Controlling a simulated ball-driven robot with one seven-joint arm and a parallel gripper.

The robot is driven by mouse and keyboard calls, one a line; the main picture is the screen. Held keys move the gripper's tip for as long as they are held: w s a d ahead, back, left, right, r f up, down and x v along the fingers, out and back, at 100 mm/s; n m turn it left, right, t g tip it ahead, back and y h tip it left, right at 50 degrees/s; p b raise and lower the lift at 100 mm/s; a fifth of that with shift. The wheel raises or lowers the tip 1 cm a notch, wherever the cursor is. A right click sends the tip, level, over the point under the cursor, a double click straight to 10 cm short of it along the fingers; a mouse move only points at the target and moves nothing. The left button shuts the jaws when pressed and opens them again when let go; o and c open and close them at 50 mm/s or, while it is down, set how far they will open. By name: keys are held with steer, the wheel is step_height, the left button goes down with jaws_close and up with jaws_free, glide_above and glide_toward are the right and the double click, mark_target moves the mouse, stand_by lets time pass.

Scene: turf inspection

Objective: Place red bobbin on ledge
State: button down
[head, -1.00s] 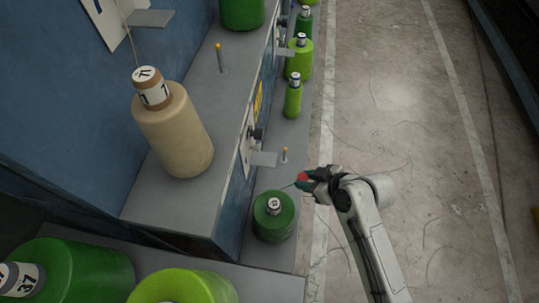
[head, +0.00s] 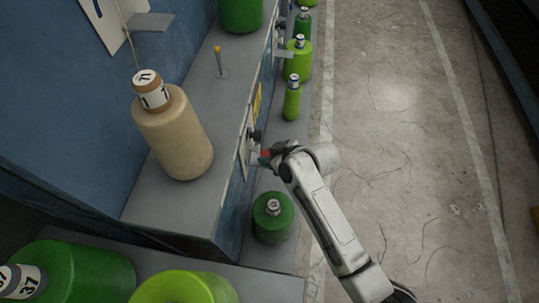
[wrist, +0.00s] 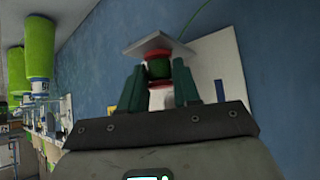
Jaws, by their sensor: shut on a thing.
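My gripper (head: 270,155) is at the blue machine's side panel, its teal fingers (wrist: 160,88) shut on the red bobbin. The bobbin (wrist: 159,70) has red rims, a dark green middle and a white part between the fingers. In the head view only a small red bit of it (head: 266,153) shows. The ledge (wrist: 160,43) is a small grey plate sticking out from the panel. In the wrist view it lies right against the bobbin's far end; whether they touch I cannot tell. In the head view my gripper mostly covers the ledge.
A green spool (head: 273,217) stands on the low shelf below my gripper. A large beige cone (head: 173,135) stands on the upper shelf at left. Several green spools (head: 291,98) line the low shelf farther back. The concrete floor (head: 400,120) at right is clear.

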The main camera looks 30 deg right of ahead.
steer(key=shift+f, duration=0.1)
steer(key=c, duration=0.8)
jaws_free()
steer(key=shift+s+d+r, duration=0.1)
steer(key=shift+s+r, duration=0.05)
steer(key=shift+r, duration=0.1)
steer(key=p+v, duration=0.1)
steer(key=v, duration=1)
steer(key=shift+s+r, duration=0.2)
steer(key=shift+s, duration=0.05)
steer(key=s+d+f+m+g+h, duration=0.1)
steer(key=s+d+m+g+h, duration=0.1)
steer(key=s, duration=0.8)
steer(key=s+d+f+m+g+h, duration=0.1)
steer(key=s+g, duration=0.4)
steer(key=s, duration=0.6)
steer(key=shift+s+d+f+m+h, duration=0.35)
steer(key=shift+d+f+m, duration=0.3)
steer(key=shift+d+m, duration=0.4)
